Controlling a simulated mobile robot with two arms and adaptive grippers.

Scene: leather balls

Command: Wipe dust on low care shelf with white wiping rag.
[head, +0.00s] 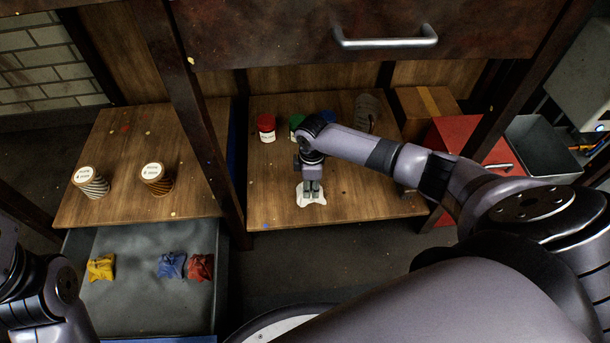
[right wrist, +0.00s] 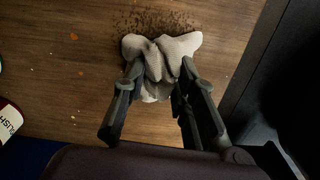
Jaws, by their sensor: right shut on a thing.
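My right gripper (head: 312,189) reaches down to the low wooden shelf (head: 362,205) under the drawer. It is shut on the white rag (head: 303,199), near the shelf's front. In the right wrist view the rag (right wrist: 186,46) is bunched between the fingertips (right wrist: 156,88) and spreads out on the wood. A patch of dark, speckled dust (right wrist: 150,20) lies on the wood along the rag's upper edge. I cannot tell in the head view where the dust lies. Part of my left arm shows at the lower left, but its gripper is out of view.
Red (head: 267,128) and green (head: 296,122) containers and a grey object (head: 368,112) stand at the shelf's back. A dark post (head: 207,140) stands left, a red cabinet (head: 462,145) right.

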